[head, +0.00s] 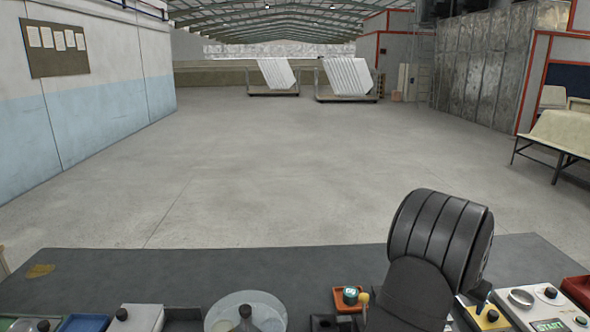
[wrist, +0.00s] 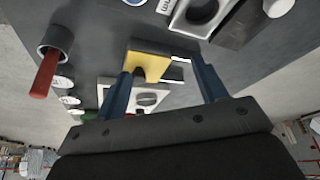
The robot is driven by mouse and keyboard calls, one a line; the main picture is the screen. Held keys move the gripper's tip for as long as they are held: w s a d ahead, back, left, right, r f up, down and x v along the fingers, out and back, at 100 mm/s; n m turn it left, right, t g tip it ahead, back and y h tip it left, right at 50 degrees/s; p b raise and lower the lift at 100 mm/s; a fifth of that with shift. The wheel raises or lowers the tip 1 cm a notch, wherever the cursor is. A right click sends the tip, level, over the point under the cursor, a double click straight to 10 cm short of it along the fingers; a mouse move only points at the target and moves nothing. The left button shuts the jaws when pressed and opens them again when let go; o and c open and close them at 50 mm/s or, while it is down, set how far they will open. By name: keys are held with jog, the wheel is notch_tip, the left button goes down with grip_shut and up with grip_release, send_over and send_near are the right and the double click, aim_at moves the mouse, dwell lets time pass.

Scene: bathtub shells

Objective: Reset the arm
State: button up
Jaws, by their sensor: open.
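My gripper (wrist: 162,68) shows in the wrist view as two blue fingers spread apart, with nothing held between them. Beyond and between the fingers are a yellow block (wrist: 160,63) with a dark knob and a white box (wrist: 130,98) with a grey knob. I cannot tell how far the fingertips are from them.
The dark table (head: 200,270) has devices along its near edge: a white box (head: 140,317), a round dish (head: 270,304), a red unit (head: 341,302) and a START panel (head: 545,300). Racks (head: 348,98) stand far back on open floor.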

jog(key=w+f, duration=0.1)
jog(key=w, duration=0.1)
jog(key=w+a+f, duration=0.1)
jog(key=w+f, duration=0.1)
jog(key=w, duration=0.1)
jog(key=w+a+f, duration=0.1)
jog(key=w+f, duration=0.1)
jog(key=shift+w+a, duration=0.15)
jog(key=shift+a, duration=0.1)
jog(key=shift+f, duration=0.65)
jog(key=o, duration=0.8)
jog(key=shift+c, duration=0.2)
jog(key=w+a+r+m+g+y, duration=0.1)
jog(key=w+a+r+m+y, duration=0.2)
jog(key=r, duration=0.5)
jog(key=w+a+r+m+g+y, duration=0.1)
jog(key=w+a+r+m+g, duration=0.1)
jog(key=w+a+r+m, duration=0.35)
jog(key=shift+n, duration=0.75)
jog(key=f, duration=0.2)
jog(key=d+f, duration=0.1)
jog(key=f, duration=0.2)
jog(key=d+f, duration=0.1)
jog(key=f, duration=0.2)
notch_tip(320, 180, up, 10)
